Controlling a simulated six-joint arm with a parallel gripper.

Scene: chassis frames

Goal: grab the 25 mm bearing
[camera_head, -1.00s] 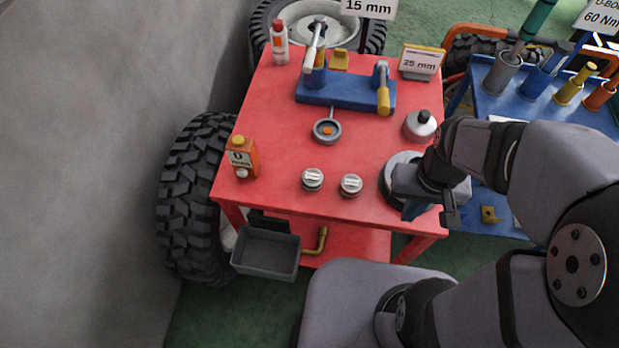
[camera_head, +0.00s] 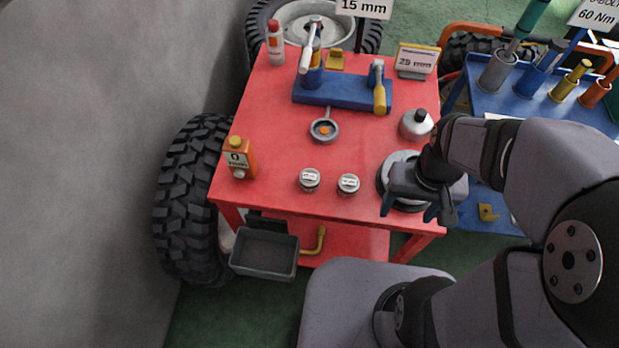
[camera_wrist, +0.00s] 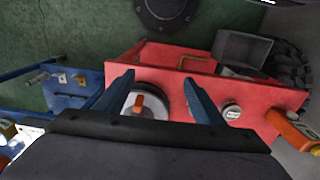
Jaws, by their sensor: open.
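Two small round silver pieces with white labels stand near the table's front edge in the head view, a left one (camera_head: 309,180) and a right one (camera_head: 347,184). The labels are too small to read, so I cannot tell which is the 25 mm bearing. One labelled piece (camera_wrist: 232,112) shows right of my fingers in the wrist view; the other is not visible there. My gripper (camera_head: 414,212) is open and empty, right of both pieces, over a round grey dish (camera_head: 386,178). In the wrist view my gripper (camera_wrist: 159,80) has its fingers apart, with an orange-topped part (camera_wrist: 148,104) beyond them.
On the red table (camera_head: 265,135) are a blue fixture (camera_head: 335,92), a ring-shaped tool (camera_head: 323,130), a silver can (camera_head: 416,125), an orange bottle (camera_head: 239,158) and a "25 mm" sign (camera_head: 416,60). A grey bin (camera_head: 264,254) is below the front edge. The table's left-middle is clear.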

